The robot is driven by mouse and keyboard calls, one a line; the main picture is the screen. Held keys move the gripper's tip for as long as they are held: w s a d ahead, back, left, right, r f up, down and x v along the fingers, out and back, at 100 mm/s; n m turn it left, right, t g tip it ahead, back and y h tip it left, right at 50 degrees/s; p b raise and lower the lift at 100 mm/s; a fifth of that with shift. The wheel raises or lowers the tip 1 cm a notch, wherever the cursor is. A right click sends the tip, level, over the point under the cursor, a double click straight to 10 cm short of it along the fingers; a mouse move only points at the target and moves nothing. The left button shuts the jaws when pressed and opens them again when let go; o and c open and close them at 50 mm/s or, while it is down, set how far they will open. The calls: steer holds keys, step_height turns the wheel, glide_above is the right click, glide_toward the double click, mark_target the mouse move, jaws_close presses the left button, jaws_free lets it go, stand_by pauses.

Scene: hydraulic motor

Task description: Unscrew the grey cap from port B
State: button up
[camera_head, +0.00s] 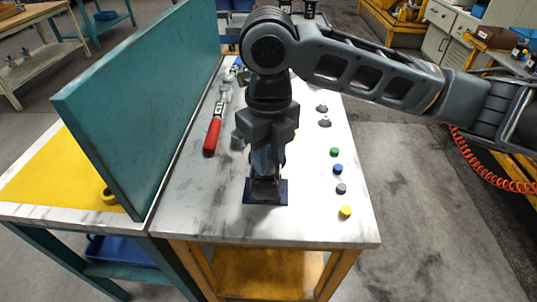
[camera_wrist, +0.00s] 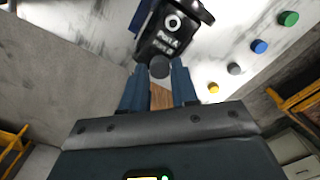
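The dark hydraulic motor (camera_wrist: 186,36) stands on a blue square plate (camera_head: 252,198) near the front of the white table; in the head view my arm mostly hides it. The wrist view shows its Port A and Port B lettering and a white-ringed round opening (camera_wrist: 173,22). A grey cap (camera_wrist: 159,67) sits at the motor's near end, by the Port B lettering. My gripper (camera_wrist: 159,68), also in the head view (camera_head: 266,172), points down at the motor. Its blue fingers are open on either side of the grey cap, with apparent gaps.
Loose green (camera_head: 335,152), blue (camera_head: 337,169), grey (camera_head: 341,188) and yellow (camera_head: 345,212) caps lie in a row on the right. A red-handled tool (camera_head: 212,136) lies left, beside a tall teal panel (camera_head: 150,100).

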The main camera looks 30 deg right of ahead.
steer(key=shift+o, duration=0.5)
steer(key=shift+r+m+p, duration=0.15)
steer(key=shift+m+p, duration=0.3)
steer(key=shift+m, duration=0.15)
steer(key=m+p, duration=0.2)
steer(key=m, duration=0.2)
steer(key=shift+r, duration=0.1)
steer(key=m+p, duration=0.1)
steer(key=m, duration=0.2)
steer(key=shift+f+m+p, duration=0.2)
steer(key=shift+m+p, duration=0.3)
steer(key=shift+m, duration=0.6)
